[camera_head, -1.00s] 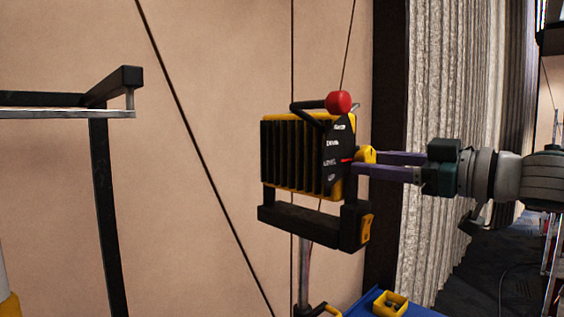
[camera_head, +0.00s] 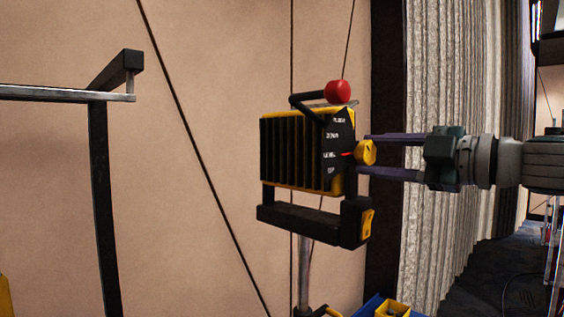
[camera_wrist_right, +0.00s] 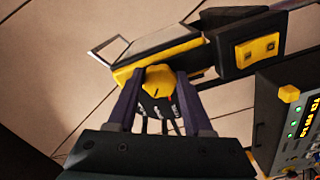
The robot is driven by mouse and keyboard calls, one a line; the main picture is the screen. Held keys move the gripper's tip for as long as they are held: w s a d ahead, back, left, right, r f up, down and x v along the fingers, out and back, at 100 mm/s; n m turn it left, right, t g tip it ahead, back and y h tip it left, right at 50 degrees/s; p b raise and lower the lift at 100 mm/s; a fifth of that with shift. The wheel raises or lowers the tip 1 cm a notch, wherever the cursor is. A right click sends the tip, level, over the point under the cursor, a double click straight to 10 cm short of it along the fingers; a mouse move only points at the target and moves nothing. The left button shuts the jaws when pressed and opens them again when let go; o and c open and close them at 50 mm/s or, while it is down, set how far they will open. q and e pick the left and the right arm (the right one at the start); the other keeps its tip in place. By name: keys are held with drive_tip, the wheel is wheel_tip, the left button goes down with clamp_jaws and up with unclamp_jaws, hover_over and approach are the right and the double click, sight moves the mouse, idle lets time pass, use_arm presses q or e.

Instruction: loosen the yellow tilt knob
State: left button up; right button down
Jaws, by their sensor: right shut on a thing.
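The yellow tilt knob (camera_head: 367,152) is on the right side of a black-finned lamp head (camera_head: 292,152) with yellow edges. It also shows in the right wrist view (camera_wrist_right: 158,79), with a dark line on its face. My right gripper (camera_head: 365,155) comes in from the right, one purple finger above the knob and one below. In the right wrist view the fingers (camera_wrist_right: 157,84) close on the knob's two sides. A black label plate (camera_head: 337,150) beside the knob carries a red pointer near the word LEVEL. My left gripper is not in view.
A red ball (camera_head: 337,91) tops a black handle on the lamp. A black yoke (camera_head: 310,222) holds the lamp on a pole. A black metal frame (camera_head: 103,180) stands at left. A panel with green lights (camera_wrist_right: 290,125) is at right in the right wrist view.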

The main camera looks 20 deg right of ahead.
drive_tip(key=n+b, duration=0.2)
drive_tip(key=n, duration=0.5)
drive_tip(key=shift+r, duration=0.1)
drive_tip(key=n+b, duration=0.1)
drive_tip(key=n, duration=0.3)
drive_tip(key=shift+b, duration=0.35)
drive_tip(key=shift+a+r+n+b, duration=0.15)
drive_tip(key=shift+n+b, duration=0.35)
drive_tip(key=shift+n, duration=1.1)
drive_tip(key=shift+c, duration=1.5)
unclamp_jaws()
